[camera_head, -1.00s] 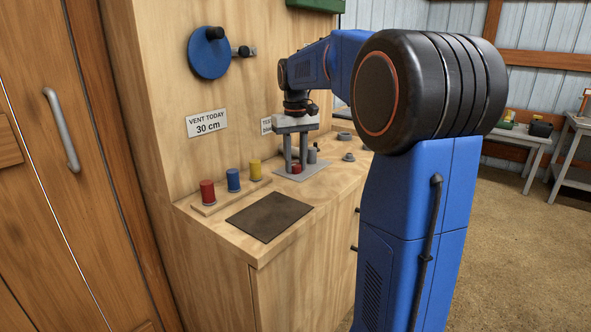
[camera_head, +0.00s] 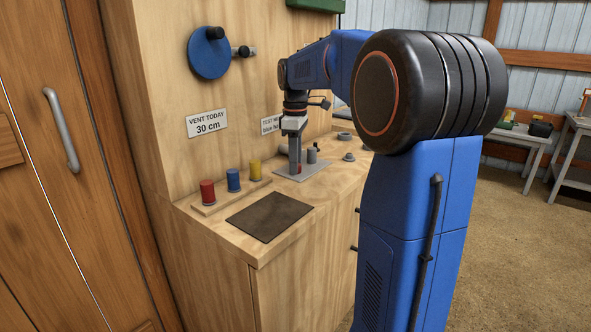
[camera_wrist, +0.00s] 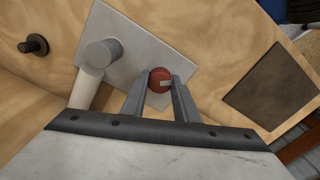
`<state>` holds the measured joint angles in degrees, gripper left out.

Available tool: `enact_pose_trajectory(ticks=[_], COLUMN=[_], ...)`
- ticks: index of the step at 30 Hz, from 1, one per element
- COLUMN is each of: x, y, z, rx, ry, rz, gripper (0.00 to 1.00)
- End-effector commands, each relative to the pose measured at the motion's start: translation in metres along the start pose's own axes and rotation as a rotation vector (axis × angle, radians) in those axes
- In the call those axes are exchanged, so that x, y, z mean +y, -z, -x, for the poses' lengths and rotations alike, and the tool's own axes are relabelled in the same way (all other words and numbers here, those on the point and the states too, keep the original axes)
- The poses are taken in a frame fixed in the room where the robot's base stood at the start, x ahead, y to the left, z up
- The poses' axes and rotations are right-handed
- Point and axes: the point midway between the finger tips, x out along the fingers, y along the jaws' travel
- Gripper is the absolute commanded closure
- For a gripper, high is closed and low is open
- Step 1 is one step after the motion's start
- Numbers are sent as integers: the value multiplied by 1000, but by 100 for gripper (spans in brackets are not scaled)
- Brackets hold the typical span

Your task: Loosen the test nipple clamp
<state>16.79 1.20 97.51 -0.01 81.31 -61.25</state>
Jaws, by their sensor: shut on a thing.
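A red round knob (camera_wrist: 159,78) with a pale mark stands on a grey plate (camera_wrist: 118,28) on the wooden counter; I take it to be the test nipple clamp's knob. In the wrist view my gripper (camera_wrist: 160,88) has one finger on each side of the knob, closed on it. A grey upright cylinder (camera_wrist: 104,52) and a paler cylinder (camera_wrist: 86,88) are beside it. In the head view my gripper (camera_head: 295,170) points straight down at the plate (camera_head: 312,170). Only a sliver of the red knob (camera_head: 299,169) shows there, the rest hidden by the fingers.
Red (camera_head: 207,192), blue (camera_head: 233,180) and yellow (camera_head: 255,169) cylinders stand in a row on a wooden strip. A dark mat (camera_head: 268,216) lies in front. A blue disc (camera_head: 209,53) and a "VENT TODAY 30 cm" sign (camera_head: 207,124) are on the wall.

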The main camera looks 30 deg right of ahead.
Motion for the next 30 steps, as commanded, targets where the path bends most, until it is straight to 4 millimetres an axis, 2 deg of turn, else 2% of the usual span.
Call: enact_pose_trajectory(ticks=[4, 16, 30], x=[0, 0, 0], y=[0, 0, 0], z=[0, 1, 1], rx=[1, 1, 1], ry=[-1, -1, -2], rz=[84, 123, 572], gripper=[100, 100, 100])
